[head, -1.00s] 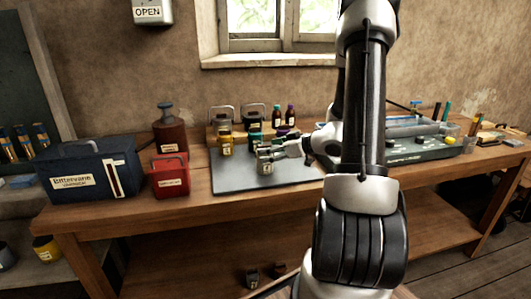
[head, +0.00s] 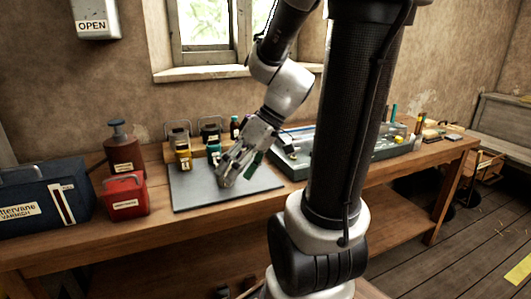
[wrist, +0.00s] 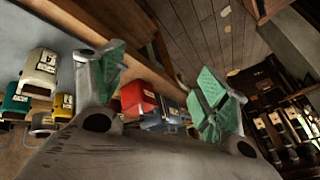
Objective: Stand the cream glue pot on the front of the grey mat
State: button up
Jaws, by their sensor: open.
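The cream glue pot (wrist: 40,72) stands on the grey mat in the wrist view, which looks upside down, outside my fingers and to the left of them. In the head view my gripper largely hides it. The grey mat (head: 200,195) lies on the workbench and has bare surface at its front. My gripper (head: 241,168) is tilted down low over the mat. In the wrist view its two green-padded fingers (wrist: 160,82) are wide apart with nothing held between them.
A yellow pot (head: 182,155) and a teal pot (head: 213,150) stand at the mat's back. A red can (head: 124,196), a brown pump bottle (head: 124,154) and a blue box (head: 40,205) are to the left. A grey-green machine tray (head: 345,155) is to the right.

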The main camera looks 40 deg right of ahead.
jog(key=s+d+r+m+t+h, duration=0.1)
jog(key=s+d+r+m+h, duration=0.2)
jog(key=s+r+h, duration=0.3)
jog(key=shift+s+d+m+t, duration=0.3)
jog(key=shift+s+d+m, duration=0.1)
jog(key=shift+m, duration=0.4)
jog(key=shift+c, duration=0.2)
